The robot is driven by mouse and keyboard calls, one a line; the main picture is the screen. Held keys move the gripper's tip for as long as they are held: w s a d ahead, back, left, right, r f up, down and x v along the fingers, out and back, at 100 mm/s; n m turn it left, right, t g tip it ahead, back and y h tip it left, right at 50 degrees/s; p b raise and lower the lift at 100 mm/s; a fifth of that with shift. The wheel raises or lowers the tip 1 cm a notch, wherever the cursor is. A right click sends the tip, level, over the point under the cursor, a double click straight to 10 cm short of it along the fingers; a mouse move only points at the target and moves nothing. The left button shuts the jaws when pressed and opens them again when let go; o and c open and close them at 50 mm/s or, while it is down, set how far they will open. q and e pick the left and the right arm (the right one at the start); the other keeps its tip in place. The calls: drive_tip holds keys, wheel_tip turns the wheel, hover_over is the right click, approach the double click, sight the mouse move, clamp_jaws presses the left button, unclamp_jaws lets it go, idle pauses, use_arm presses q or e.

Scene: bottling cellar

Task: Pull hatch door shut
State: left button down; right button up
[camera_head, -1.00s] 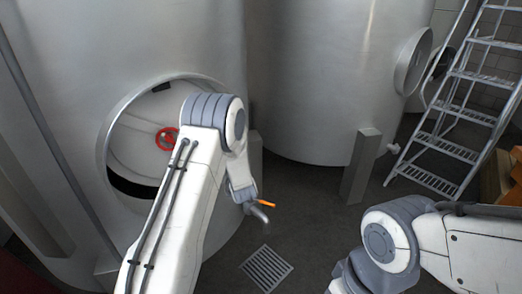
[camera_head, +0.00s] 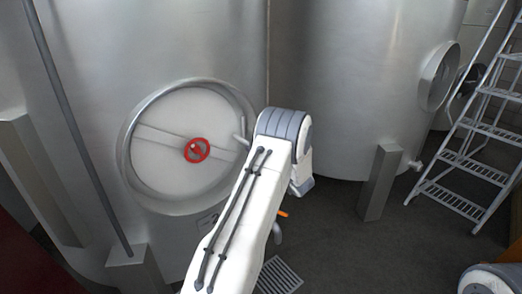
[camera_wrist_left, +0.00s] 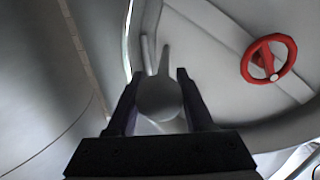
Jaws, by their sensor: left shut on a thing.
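The hatch door (camera_head: 165,170) is a pale round plate with a cross bar and a red handwheel (camera_head: 196,150). It fills the round steel opening (camera_head: 126,150) of the left tank, with no dark gap visible on the side I can see. A grey handle (camera_head: 242,131) shows at its right edge, beside my arm. In the left wrist view my left gripper (camera_wrist_left: 160,98) is shut on the grey handle (camera_wrist_left: 162,62), with the red handwheel (camera_wrist_left: 269,59) to the right. My arm hides this gripper and the door's lower right edge in the head view. My right gripper is out of view.
A second tank (camera_head: 365,80) stands to the right, with a metal leg (camera_head: 380,183) before it. A ladder (camera_head: 470,165) stands at far right. A tap with an orange lever (camera_head: 283,214) and a floor drain (camera_head: 279,277) are right of my left arm. Floor between is clear.

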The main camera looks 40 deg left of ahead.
use_arm(q)
drive_tip(key=shift+w+r, duration=0.1)
drive_tip(key=shift+w, duration=0.05)
drive_tip(key=shift+c, duration=1.8)
unclamp_jaws()
drive_tip(key=shift+d, duration=0.1)
drive_tip(key=b+v, duration=0.1)
drive_tip(key=v, duration=0.9)
drive_tip(key=shift+d, duration=0.1)
